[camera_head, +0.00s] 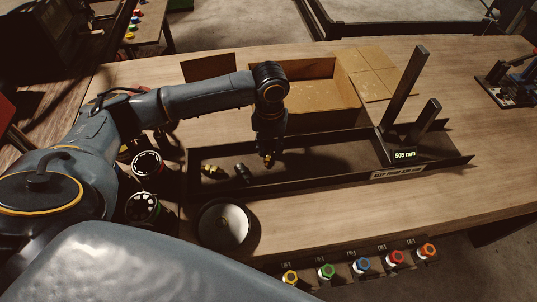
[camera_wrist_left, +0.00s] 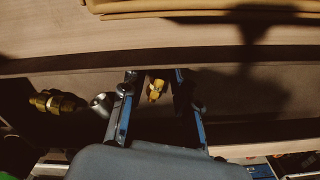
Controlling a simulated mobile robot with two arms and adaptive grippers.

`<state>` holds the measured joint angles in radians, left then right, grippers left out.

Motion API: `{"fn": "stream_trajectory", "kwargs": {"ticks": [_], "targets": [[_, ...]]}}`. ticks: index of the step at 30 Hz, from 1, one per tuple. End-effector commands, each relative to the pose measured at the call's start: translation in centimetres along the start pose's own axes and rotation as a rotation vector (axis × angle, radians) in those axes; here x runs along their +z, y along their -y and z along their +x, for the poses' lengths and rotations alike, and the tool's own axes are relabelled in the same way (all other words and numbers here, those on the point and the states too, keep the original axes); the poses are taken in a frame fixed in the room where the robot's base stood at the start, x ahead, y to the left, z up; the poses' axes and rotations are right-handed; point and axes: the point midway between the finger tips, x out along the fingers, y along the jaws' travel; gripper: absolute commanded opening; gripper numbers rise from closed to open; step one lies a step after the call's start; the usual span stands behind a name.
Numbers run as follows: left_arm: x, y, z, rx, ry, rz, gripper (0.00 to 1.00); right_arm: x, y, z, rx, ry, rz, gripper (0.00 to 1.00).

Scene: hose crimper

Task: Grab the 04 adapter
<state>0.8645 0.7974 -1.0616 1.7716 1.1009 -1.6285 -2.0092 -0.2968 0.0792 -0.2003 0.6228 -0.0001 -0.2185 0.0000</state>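Several small fittings lie in the long dark tray (camera_head: 330,180). A brass fitting (camera_head: 211,171) is at its left end, with a dark grey fitting (camera_head: 243,173) to the right of it. My left gripper (camera_head: 268,157) points down over the tray. In the left wrist view its two blue-edged fingers (camera_wrist_left: 155,95) are apart. A small brass fitting (camera_wrist_left: 156,90) shows between them, with a gap on each side. The brass fitting (camera_wrist_left: 55,101) and grey fitting (camera_wrist_left: 102,104) lie left of the fingers. No 04 marking is readable. My right gripper is not in view.
An open cardboard box (camera_head: 310,88) stands behind the tray. Dark upright posts (camera_head: 404,88) and a "505 mm" display (camera_head: 405,155) stand at the tray's right end. A round dish (camera_head: 226,224) is in front. Coloured buttons (camera_head: 363,264) line the front edge.

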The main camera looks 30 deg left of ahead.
Motion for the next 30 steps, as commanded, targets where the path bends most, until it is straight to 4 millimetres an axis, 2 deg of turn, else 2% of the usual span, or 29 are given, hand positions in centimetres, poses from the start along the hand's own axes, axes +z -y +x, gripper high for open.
{"fn": "stream_trajectory", "kwargs": {"ticks": [6,10,11,23,26,30], "targets": [[0.0,0.0,0.1,-0.001,0.001,0.0,0.28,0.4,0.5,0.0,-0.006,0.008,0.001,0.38],[0.0,0.0,0.1,-0.001,0.0,0.0,0.02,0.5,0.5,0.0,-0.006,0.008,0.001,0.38],[0.0,0.0,0.1,-0.001,0.0,0.0,0.0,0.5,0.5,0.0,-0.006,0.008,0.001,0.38],[0.0,0.1,-0.3,-0.002,0.001,0.0,0.0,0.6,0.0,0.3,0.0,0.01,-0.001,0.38],[0.1,0.1,-1.1,-0.004,0.003,0.0,0.0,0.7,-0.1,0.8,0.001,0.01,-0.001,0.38],[0.1,0.1,-3.0,-0.004,0.006,0.002,0.0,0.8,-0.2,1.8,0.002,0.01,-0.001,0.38]]}}
